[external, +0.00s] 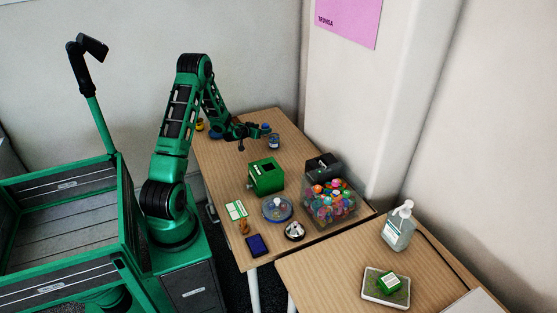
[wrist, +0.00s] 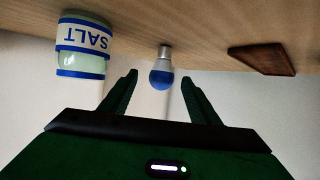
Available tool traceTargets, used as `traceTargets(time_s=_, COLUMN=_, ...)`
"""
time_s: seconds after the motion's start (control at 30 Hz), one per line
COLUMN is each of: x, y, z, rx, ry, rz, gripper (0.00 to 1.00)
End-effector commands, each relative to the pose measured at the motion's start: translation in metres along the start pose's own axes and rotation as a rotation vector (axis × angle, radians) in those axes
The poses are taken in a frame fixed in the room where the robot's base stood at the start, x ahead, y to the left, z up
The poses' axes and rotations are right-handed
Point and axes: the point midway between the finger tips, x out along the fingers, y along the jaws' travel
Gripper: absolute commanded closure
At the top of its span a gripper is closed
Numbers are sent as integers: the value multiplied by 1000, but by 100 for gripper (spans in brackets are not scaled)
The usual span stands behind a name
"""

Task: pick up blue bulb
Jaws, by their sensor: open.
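In the wrist view the blue bulb (wrist: 161,77) has a blue globe and a pale metallic base, which meets the wooden table surface. The view looks upside down, with the table along the top. My gripper (wrist: 160,78) is open, with one finger on each side of the bulb in the picture and visible gaps between. I cannot tell whether the bulb is fully between the fingers in depth. In the external view my gripper (external: 258,132) is over the far part of the table; the bulb is not clearly made out there.
A salt jar (wrist: 84,45) stands beside the bulb, and a dark brown flat block (wrist: 262,60) lies on the other side. Nearer on the table (external: 225,174) are a green box (external: 266,178), a clear bin (external: 345,212) of colourful items and a round blue-rimmed dish (external: 277,209).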

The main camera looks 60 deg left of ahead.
Motion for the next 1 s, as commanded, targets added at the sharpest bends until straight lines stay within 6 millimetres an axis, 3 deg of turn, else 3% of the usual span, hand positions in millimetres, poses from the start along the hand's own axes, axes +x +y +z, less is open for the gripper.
traceTargets(time_s=0.3, x=38, y=-2, z=-4, rx=1, ry=0, rz=0, gripper=44)
traceTargets(time_s=0.57, x=41, y=-2, z=-4, rx=0, ry=-1, rz=0, gripper=44)
traceTargets(time_s=0.73, x=40, y=-2, z=-4, rx=0, ry=0, rz=0, gripper=81)
traceTargets(time_s=1.0, x=40, y=-2, z=-4, rx=0, ry=0, rz=0, gripper=81)
